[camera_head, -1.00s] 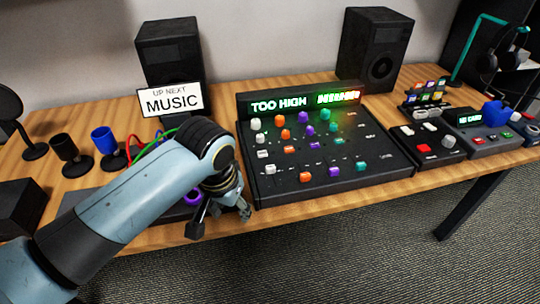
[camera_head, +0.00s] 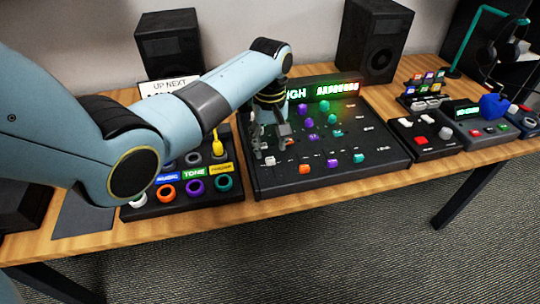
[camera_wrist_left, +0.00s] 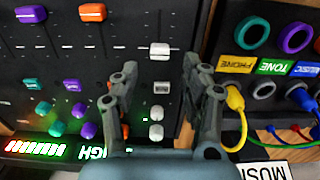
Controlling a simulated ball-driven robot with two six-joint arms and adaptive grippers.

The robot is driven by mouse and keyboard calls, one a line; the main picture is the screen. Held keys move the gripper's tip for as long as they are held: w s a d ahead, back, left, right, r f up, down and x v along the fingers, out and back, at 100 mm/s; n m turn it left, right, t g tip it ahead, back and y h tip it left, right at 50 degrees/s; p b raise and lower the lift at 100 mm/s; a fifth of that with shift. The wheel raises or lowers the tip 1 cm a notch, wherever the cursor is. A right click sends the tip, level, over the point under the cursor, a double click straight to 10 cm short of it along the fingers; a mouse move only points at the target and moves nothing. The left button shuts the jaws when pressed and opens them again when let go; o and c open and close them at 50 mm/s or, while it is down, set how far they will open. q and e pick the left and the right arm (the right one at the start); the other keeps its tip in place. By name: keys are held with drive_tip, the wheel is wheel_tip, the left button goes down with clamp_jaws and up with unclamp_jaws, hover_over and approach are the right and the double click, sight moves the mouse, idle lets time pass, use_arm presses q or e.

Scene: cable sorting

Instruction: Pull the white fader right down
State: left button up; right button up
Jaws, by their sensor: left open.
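The white fader (camera_wrist_left: 160,50) is a pale cap on a slot line in the dark mixer panel. In the head view the white fader (camera_head: 270,160) shows beside my fingers, low in the leftmost column. In the wrist view it sits farther up its slot than the orange fader (camera_wrist_left: 92,12). My left gripper (camera_wrist_left: 160,72) is open and empty, with its fingers on either side of the white column, and the fader shows just beyond the fingertips. In the head view my left gripper (camera_head: 272,149) is over the mixer's left part. Contact cannot be told. My right gripper is out of view.
Purple (camera_head: 331,162) and teal (camera_head: 358,158) faders lie to the right on the mixer (camera_head: 385,152). A patch box with coloured rings (camera_head: 195,187) and a yellow plug (camera_head: 217,143) stands left of it. A red-button box (camera_head: 421,140) is to the right.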

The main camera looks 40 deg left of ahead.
sight(270, 155)
use_arm(q)
wheel_tip(270, 155, down, 4)
drive_tip(key=shift+f+b, duration=0.1)
drive_tip(key=shift+b, duration=0.25)
